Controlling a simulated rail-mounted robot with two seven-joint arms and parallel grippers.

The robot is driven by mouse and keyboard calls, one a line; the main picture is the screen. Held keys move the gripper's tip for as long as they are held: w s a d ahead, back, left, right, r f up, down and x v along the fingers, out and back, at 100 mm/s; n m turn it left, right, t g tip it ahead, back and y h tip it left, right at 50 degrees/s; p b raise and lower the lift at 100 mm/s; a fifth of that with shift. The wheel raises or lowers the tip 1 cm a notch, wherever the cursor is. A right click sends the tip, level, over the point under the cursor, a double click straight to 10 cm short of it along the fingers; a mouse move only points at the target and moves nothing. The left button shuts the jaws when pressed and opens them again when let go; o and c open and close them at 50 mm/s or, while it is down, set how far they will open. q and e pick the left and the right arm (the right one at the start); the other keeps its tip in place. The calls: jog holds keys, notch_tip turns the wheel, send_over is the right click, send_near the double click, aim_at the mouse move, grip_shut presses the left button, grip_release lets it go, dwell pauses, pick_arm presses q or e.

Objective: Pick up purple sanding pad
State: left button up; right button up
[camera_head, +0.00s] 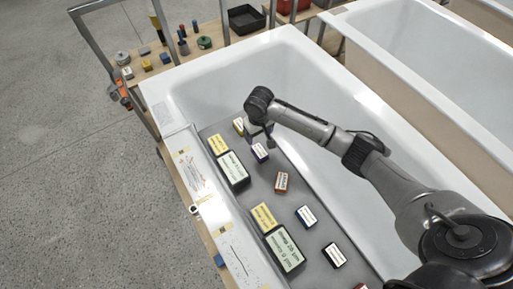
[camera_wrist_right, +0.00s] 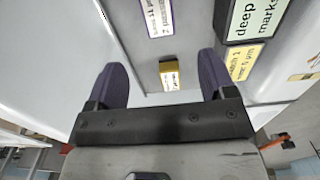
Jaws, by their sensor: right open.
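The purple sanding pad (camera_head: 260,152) is a small block with a white label. It lies on the grey tray (camera_head: 250,186) in the head view, just below my right gripper (camera_head: 259,132). In the right wrist view the purple pad (camera_wrist_right: 157,17) shows at the top edge, partly cut off, beyond the fingertips. My left gripper is not in view.
Yellow blocks (camera_head: 218,144) and large green-labelled blocks (camera_head: 234,169) line the tray's left side. A red block (camera_head: 282,181) and a blue block (camera_head: 306,216) lie nearer. The white bathtub (camera_head: 200,88) surrounds the tray; a wooden shelf with small items stands behind.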

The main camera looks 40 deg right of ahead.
jog(key=b, duration=0.1)
send_over(260, 150)
jog(key=f, duration=0.5)
jog(key=shift+a, duration=0.2)
jog(key=shift+f, duration=0.85)
jog(key=shift+d+f+b, duration=0.1)
jog(key=shift+f+b, duration=1.05)
jog(key=shift+f, duration=1.5)
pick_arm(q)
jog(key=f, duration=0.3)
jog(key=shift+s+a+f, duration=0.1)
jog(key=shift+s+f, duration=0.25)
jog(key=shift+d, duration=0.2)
pick_arm(e)
jog(key=c, duration=1)
